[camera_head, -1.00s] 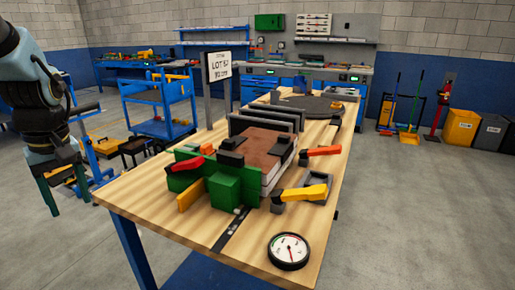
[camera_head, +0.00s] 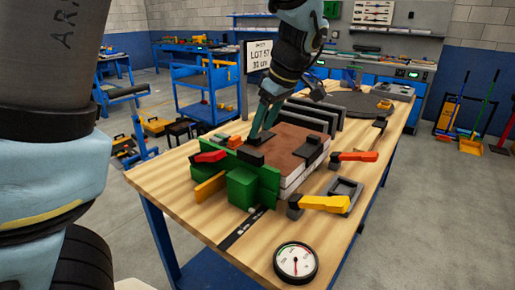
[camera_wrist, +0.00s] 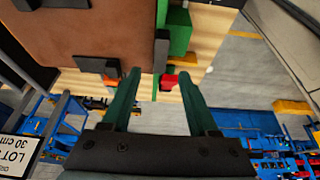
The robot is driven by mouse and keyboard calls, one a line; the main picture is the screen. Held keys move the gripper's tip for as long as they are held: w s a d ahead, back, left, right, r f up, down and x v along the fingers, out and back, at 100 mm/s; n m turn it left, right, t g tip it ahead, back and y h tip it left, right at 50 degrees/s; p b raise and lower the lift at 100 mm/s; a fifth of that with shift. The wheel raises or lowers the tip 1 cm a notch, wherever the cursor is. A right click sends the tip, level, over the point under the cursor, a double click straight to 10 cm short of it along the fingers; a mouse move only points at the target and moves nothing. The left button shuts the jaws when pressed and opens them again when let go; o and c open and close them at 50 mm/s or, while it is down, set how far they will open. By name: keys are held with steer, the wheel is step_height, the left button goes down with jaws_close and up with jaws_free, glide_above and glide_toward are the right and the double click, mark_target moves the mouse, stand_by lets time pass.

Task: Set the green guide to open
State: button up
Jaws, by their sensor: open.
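The green guide (camera_head: 241,188) is a green block with an upright green plate at the near end of the panel. Its green also shows at the top of the wrist view (camera_wrist: 180,32). A red handle (camera_head: 211,156) lies at its left end, and in the wrist view the red handle (camera_wrist: 168,81) appears between my fingertips. My gripper (camera_head: 260,136) points down over the near left part of the brown-topped sandwich panel (camera_head: 291,141). Its green fingers are apart in the wrist view (camera_wrist: 160,76), with nothing held. Whether they touch anything cannot be told.
A yellow-handled clamp (camera_head: 325,203) and an orange-handled clamp (camera_head: 355,156) stand along the right side. A dial gauge (camera_head: 295,262) lies at the table's near edge. Grey upright plates (camera_head: 318,115) stand behind the panel. The table's (camera_head: 180,200) left side is mostly clear.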

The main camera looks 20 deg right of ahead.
mark_target(251, 152)
steer(key=p+x, duration=0.1)
steer(key=x, duration=0.8)
steer(key=shift+p, duration=0.3)
steer(key=shift+c, duration=0.2)
jaws_close()
steer(key=shift+r, duration=0.1)
stand_by(0.6)
